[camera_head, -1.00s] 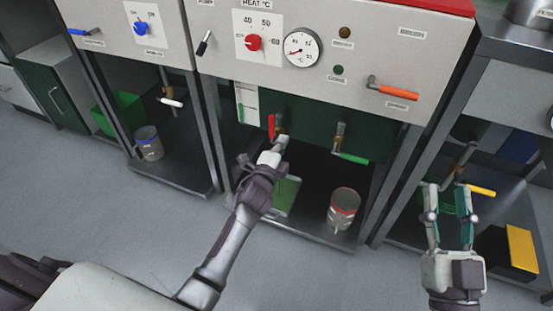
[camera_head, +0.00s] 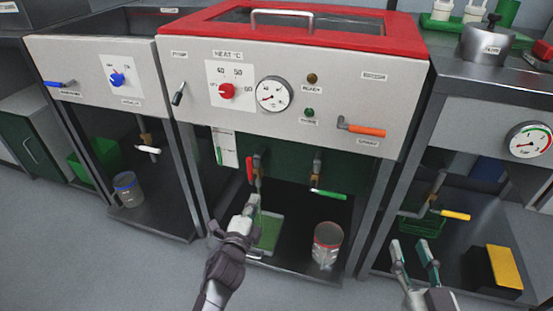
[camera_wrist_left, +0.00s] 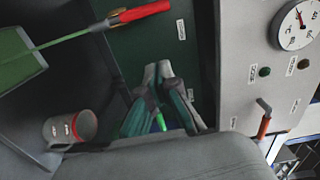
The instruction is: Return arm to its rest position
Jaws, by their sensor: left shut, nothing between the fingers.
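My left gripper (camera_head: 251,207) is shut and empty, in front of the middle bay just below the red-handled tap (camera_head: 249,170). Its fingers (camera_wrist_left: 163,72) come together in the left wrist view. The red handle (camera_wrist_left: 143,12) lies apart from them there and hangs down in the head view. A thin green streak runs from under this tap to a green container (camera_wrist_left: 18,62). The container also shows on the bay floor in the head view (camera_head: 269,232), partly behind my gripper. My right gripper (camera_head: 414,258) has its fingers apart with nothing between them, low at the right.
A green-handled tap (camera_head: 328,194) and a red-rimmed metal cup (camera_head: 327,246) are right of my left gripper. An orange lever (camera_head: 364,131) sticks out of the panel above. A yellow-topped block (camera_head: 504,267) lies right of my right gripper. The floor at left is clear.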

